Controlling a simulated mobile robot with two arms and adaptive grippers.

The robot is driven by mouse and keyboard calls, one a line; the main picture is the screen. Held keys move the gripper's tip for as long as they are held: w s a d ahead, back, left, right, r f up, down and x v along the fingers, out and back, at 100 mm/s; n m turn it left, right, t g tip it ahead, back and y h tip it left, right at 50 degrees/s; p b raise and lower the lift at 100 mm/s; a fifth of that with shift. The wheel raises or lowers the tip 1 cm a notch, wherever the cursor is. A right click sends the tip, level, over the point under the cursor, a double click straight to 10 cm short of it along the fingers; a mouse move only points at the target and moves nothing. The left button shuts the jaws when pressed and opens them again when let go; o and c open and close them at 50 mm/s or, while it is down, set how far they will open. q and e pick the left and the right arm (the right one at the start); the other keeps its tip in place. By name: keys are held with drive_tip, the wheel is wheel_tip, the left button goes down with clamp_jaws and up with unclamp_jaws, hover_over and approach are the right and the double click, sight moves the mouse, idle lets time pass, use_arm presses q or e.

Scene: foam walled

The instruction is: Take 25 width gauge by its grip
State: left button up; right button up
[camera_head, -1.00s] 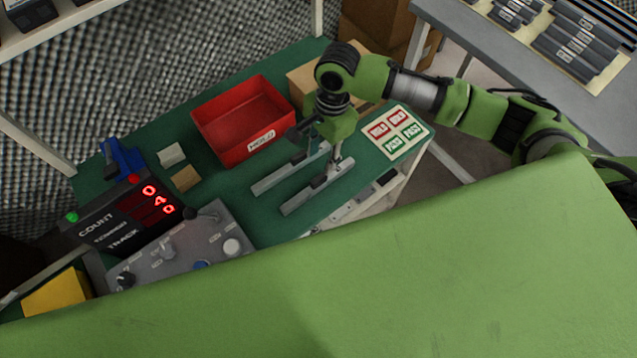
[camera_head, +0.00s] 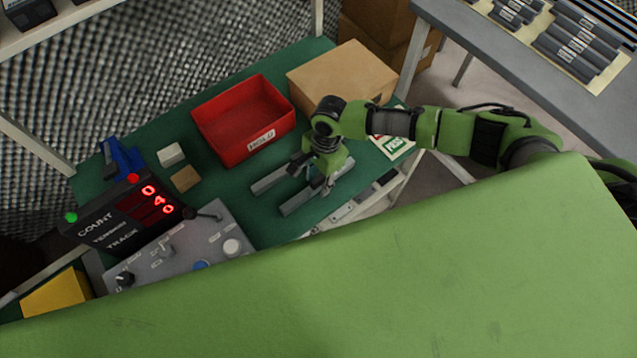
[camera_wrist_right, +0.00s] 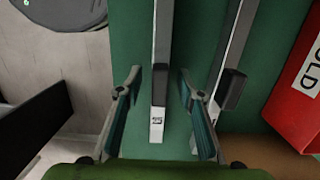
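The 25 width gauge (camera_wrist_right: 157,118) is a grey metal bar with a black grip block (camera_wrist_right: 160,84) and "25" printed near its end. In the head view it is the front one of two bars (camera_head: 296,204), partly hidden by my right gripper (camera_head: 325,187). In the right wrist view my right gripper (camera_wrist_right: 160,92) is open, with one finger on each side of the bar beside the grip and gaps visible on both sides. I cannot tell the exact height of the fingertips. A second bar (camera_wrist_right: 234,48) with a black grip lies parallel, nearer the red bin. My left gripper is not in view.
The red bin (camera_head: 219,137) stands behind the bars on the green table (camera_head: 228,194). A control panel (camera_head: 186,250) and counter display (camera_head: 122,215) stand at the left.

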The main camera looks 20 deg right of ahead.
clamp_jaws()
idle(0.3)
